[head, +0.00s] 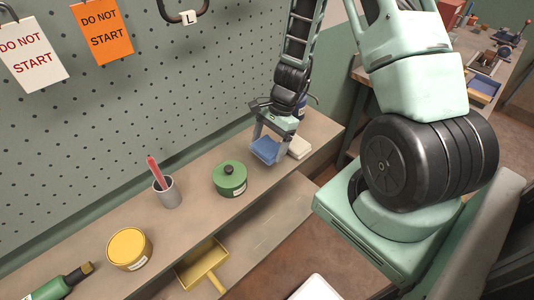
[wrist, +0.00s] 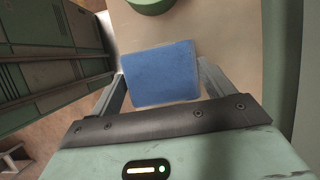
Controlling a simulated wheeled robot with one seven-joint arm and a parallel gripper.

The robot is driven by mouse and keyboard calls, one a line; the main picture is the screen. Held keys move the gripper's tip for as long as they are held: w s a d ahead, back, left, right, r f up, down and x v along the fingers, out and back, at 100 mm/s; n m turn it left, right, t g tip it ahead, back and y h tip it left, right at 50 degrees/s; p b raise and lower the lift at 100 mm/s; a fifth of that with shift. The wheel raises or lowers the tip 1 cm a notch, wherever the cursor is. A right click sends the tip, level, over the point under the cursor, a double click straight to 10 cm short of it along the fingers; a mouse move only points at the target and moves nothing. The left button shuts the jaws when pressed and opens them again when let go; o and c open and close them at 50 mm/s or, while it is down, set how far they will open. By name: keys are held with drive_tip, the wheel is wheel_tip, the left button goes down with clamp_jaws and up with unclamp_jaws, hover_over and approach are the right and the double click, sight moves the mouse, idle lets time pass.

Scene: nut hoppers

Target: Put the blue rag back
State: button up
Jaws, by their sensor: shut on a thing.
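The blue rag (head: 267,149) is a small folded square. My gripper (head: 268,146) is shut on it above the right part of the wooden shelf (head: 204,214). In the wrist view the blue rag (wrist: 160,72) sits between the two fingers of my gripper (wrist: 162,82), with its flat face toward the camera. Whether the rag touches the shelf I cannot tell.
A cream block-like thing (head: 299,147) lies right beside the rag. A green round tin (head: 229,180) stands to the left, then a grey cup (head: 168,193) with a red item, and a yellow tin (head: 130,248). A yellow dustpan (head: 203,263) lies lower down. A pegboard (head: 130,110) rises behind.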

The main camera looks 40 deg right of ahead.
sight(269, 155)
drive_tip(key=shift+f+p, duration=0.45)
drive_tip(key=shift+f, duration=2.05)
drive_tip(key=shift+f, duration=0.2)
drive_tip(key=o, duration=1.1)
drive_tip(key=shift+c, duration=0.2)
drive_tip(key=shift+r, duration=0.1)
